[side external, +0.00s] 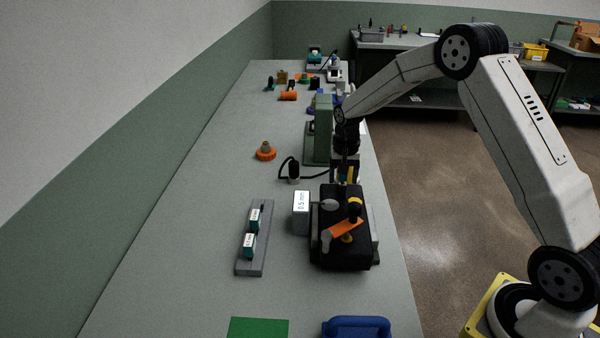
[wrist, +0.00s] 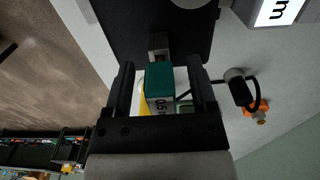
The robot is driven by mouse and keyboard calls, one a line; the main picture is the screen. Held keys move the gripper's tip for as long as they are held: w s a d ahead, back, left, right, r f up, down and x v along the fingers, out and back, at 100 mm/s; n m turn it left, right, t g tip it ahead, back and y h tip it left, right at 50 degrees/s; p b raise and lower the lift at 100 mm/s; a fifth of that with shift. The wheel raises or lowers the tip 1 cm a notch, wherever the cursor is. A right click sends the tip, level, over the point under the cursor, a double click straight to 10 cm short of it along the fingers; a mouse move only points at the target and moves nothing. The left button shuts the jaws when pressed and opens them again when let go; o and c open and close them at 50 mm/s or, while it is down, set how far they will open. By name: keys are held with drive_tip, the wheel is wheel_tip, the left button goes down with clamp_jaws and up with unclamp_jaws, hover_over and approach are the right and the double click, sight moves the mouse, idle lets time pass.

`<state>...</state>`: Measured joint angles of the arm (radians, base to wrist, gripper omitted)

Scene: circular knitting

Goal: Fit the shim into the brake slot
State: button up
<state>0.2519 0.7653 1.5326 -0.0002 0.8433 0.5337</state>
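The shim, a teal block marked 0.5 with a grey metal end, shows in the wrist view (wrist: 159,82). It lies between the fingers of my gripper (wrist: 162,88), with a gap on each side, so the gripper looks open around it. The shim's metal end points to the edge of the black machine (wrist: 115,25) and meets or overlaps it; I cannot tell how deep it goes. In the side view my gripper (side external: 346,170) is low at the far end of the black machine (side external: 328,258), where the shim is mostly hidden. The slot itself is hidden.
A grey rack (side external: 249,268) with two teal shims stands left of the machine. A sign reading 0.5 mm (side external: 301,201) stands beside it. A green upright block (side external: 318,130) and a black cabled item (side external: 291,169) are close by. The left tabletop is clear.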

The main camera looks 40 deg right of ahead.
drive_tip(key=shift+r, duration=0.1)
drive_tip(key=shift+r, duration=3.8)
drive_tip(key=shift+s+a+r, duration=0.1)
drive_tip(key=shift+s+a, duration=0.15)
drive_tip(key=shift+a, duration=0.15)
drive_tip(key=s+a+f+n+t, duration=0.1)
drive_tip(key=s+a+n, duration=0.3)
drive_tip(key=s, duration=0.6)
drive_tip(key=s+a+f+n+t, duration=0.1)
drive_tip(key=s+a+f+n, duration=0.1)
drive_tip(key=s+a+n, duration=0.3)
drive_tip(key=s+a, duration=0.3)
drive_tip(key=s, duration=0.3)
drive_tip(key=shift+s+t, duration=0.15)
drive_tip(key=shift+t, duration=0.15)
drive_tip(key=shift+f, duration=0.1)
